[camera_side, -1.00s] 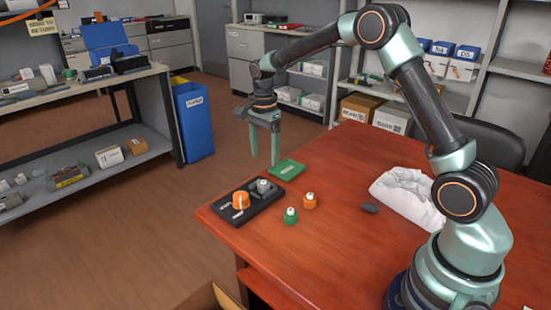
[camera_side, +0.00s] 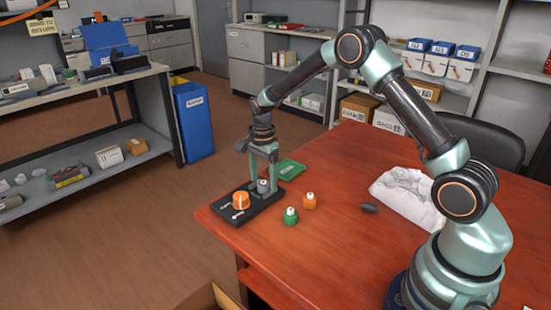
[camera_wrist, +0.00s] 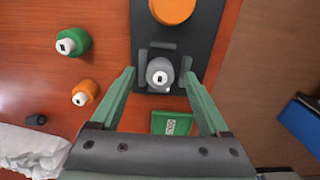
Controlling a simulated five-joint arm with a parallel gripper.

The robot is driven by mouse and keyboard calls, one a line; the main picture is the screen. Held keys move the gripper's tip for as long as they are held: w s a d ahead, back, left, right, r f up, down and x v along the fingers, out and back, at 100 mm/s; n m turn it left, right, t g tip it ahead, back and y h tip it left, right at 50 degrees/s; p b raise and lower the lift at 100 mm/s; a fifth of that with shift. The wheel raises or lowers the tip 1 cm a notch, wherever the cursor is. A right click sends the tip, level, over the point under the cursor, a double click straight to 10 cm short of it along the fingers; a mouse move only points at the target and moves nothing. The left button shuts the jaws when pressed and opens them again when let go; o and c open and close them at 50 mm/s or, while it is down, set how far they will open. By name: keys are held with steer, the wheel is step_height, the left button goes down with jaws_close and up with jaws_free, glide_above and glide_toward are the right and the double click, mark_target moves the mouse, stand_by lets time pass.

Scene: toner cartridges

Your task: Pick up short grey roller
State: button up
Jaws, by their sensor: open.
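The short grey roller (camera_side: 263,187) stands upright in the black tray (camera_side: 234,217) at the table's left corner. It also shows in the wrist view (camera_wrist: 160,73), between two grey holder blocks, with a pale top. My gripper (camera_side: 263,175) is lowered over it with the fingers pointing down. In the wrist view the open fingers (camera_wrist: 159,76) lie on either side of the roller, with a gap on each side. Nothing is held. Whether the fingertips touch the tray cannot be told.
An orange roller (camera_side: 241,200) stands in the same tray. A dark lump (camera_side: 369,208) and crumpled white bag (camera_side: 405,192) lie farther right.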

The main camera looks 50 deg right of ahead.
jaws_close()
steer(key=shift+r, duration=0.1)
